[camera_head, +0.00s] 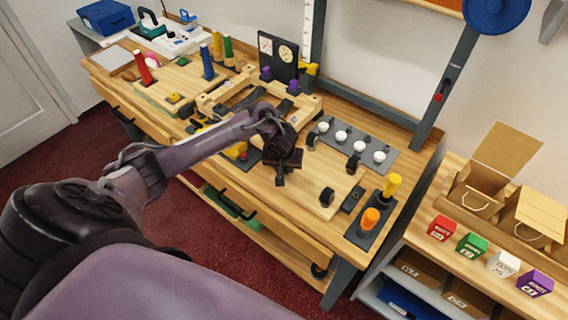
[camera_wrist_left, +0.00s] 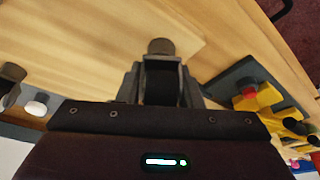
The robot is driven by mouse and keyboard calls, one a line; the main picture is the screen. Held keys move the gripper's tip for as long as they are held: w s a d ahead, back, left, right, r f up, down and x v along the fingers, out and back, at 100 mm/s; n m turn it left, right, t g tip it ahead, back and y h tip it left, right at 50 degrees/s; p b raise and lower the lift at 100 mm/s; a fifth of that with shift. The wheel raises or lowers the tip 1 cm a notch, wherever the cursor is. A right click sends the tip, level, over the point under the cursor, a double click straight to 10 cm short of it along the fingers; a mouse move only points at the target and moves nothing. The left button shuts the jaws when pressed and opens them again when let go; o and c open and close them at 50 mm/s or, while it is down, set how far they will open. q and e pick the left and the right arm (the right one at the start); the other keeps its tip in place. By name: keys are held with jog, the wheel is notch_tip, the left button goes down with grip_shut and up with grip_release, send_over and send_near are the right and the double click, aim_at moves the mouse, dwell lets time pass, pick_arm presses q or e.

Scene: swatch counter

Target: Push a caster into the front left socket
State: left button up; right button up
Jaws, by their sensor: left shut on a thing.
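My left gripper (camera_head: 282,172) is shut on a black caster (camera_wrist_left: 160,82), and the caster's rounded dark end also shows just beyond the fingers. In the head view the gripper is over the front left part of a pale wooden board (camera_head: 303,193). Three black casters stand on this board: one at the front right (camera_head: 327,197), one at the back right (camera_head: 354,162) and one at the back left (camera_head: 312,140). The front left socket is hidden by the gripper. I cannot tell whether the held caster touches the board. My right gripper is not in view.
A grey strip with several white knobs (camera_head: 340,135) lies behind the board. A dark tray with orange and yellow handles (camera_head: 371,217) is to the right. Yellow items on a dark mat (camera_wrist_left: 250,92) are close to the left gripper. A wooden frame (camera_head: 305,106) stands behind.

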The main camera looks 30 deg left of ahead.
pick_arm(q)
jog(key=shift+s+f, duration=0.1)
jog(key=shift+f, duration=0.25)
dwell(0.4)
jog(key=o, duration=1.3)
jog(key=shift+o, duration=0.2)
notch_tip(320, 180, up, 3)
jog(key=p, duration=0.3)
jog(key=shift+f, duration=0.2)
notch_tip(320, 180, up, 2)
jog(key=shift+p, duration=0.95)
jog(key=shift+r, duration=0.7)
